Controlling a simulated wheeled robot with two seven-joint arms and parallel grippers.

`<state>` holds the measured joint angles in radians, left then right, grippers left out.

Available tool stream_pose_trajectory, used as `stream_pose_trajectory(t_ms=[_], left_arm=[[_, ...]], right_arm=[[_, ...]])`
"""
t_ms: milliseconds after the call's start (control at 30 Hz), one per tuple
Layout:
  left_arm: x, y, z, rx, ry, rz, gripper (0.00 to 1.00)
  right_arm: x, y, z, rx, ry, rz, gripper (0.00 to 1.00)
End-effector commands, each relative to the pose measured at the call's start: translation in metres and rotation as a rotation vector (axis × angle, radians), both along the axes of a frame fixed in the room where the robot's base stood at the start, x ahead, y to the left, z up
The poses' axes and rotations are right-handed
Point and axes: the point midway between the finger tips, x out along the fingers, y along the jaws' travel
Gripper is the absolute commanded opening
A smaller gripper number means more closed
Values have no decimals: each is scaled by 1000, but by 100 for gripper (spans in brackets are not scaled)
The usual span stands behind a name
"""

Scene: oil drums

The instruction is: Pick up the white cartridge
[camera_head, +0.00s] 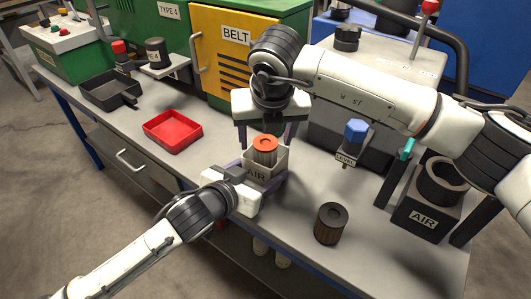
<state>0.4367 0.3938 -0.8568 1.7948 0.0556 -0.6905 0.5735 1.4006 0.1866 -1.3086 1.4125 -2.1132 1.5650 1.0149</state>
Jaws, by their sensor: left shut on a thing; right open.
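My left gripper (255,172) comes in from the lower left and is shut on the box. My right gripper (268,138) is above the box, pointing down. It is open, with its fingers on either side of the orange cap. I cannot tell whether they touch the cartridge.
A dark brown cylinder (330,223) stands at the bench's front right. A black AIR housing (425,205) is at far right, and a blue-capped part (355,133) stands behind. A red tray (172,131) and black tray (110,90) are left. Bench is clear between tray and box.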

Motion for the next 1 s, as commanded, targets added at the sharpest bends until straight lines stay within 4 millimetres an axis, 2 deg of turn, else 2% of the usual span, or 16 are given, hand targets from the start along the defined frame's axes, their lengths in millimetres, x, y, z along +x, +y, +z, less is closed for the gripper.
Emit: stream_pose_trajectory(t_ms=[100,300,367,600,667,867,1000], left_arm=[[0,0,0,1,1,1,45],[0,0,0,1,1,0,45],[0,0,0,1,1,1,45],[0,0,-1,1,1,1,45],[0,0,0,1,1,1,45],[0,0,-1,1,1,1,45],[0,0,0,1,1,1,45]], right_arm=[[3,1,-7,0,0,1,65],[3,1,-7,0,-1,1,65],[3,1,-7,0,-1,1,56],[3,1,-7,0,-1,1,16],[3,1,-7,1,-1,1,8],[3,1,-6,1,-2,1,8],[4,1,7,1,-5,1,8]])
